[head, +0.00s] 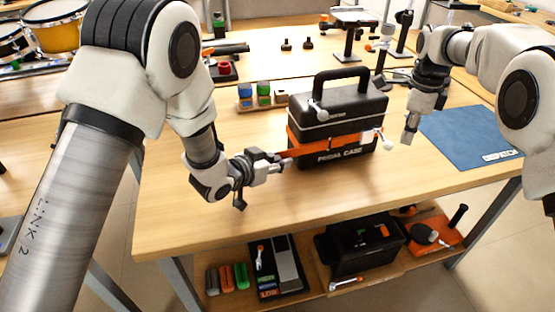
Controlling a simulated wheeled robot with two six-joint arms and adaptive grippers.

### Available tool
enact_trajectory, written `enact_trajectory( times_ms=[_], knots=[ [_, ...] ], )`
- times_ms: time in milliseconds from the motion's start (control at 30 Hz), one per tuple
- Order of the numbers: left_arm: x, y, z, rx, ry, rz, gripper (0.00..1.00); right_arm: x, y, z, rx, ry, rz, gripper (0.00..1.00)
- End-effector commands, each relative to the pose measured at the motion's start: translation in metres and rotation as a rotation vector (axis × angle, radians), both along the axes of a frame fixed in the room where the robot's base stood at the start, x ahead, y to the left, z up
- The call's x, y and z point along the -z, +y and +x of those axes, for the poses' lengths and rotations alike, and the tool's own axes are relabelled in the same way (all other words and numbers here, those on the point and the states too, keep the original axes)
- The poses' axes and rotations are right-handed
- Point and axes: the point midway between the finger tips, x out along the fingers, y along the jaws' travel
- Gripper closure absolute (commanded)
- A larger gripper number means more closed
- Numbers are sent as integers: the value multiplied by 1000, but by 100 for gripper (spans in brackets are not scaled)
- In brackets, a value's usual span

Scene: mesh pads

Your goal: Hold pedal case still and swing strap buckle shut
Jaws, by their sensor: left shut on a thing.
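The pedal case (314,176) is a black box with a top handle, standing upright on the wooden table with its lettered face to the front. An orange strap (318,150) crosses its front, and its left end reaches slightly past the case. My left gripper (284,162) is at the front left corner of the case, shut on what looks like the strap's left end. A small buckle-like fitting with a white knob (388,146) sits at the case's right end; its exact position is unclear. My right gripper (410,136) points down, just right of the case and apart from it; its jaw opening is too small to tell.
A blue mat (465,138) lies on the table at right. Small coloured blocks (263,92) stand behind the case at left. A lower shelf holds a black case (362,248) and other gear. The table front left of my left gripper is clear.

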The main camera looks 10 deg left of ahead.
Motion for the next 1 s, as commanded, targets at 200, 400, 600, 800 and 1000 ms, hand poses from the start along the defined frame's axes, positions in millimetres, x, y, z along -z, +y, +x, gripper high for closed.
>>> enact_trajectory(
  times_ms=[200, 400, 600, 800, 1000],
  knots=[
    [4, 1, -1, -3, 8, 2, 100, 26, 0, -1, -1, 1, -2, 94],
    [3, 1, -1, -3, 8, 2, 100, 36, 0, 0, -1, -3, -2, 94],
    [3, 1, -1, -3, 8, 2, 100, 36, 0, 0, -1, -3, -2, 100],
    [3, 1, -1, -3, 8, 2, 100, 36, 0, 0, -1, -3, -2, 100],
    [3, 1, -1, -3, 8, 2, 100, 36, 4, 1, -1, -3, -3, 100]
  ],
)
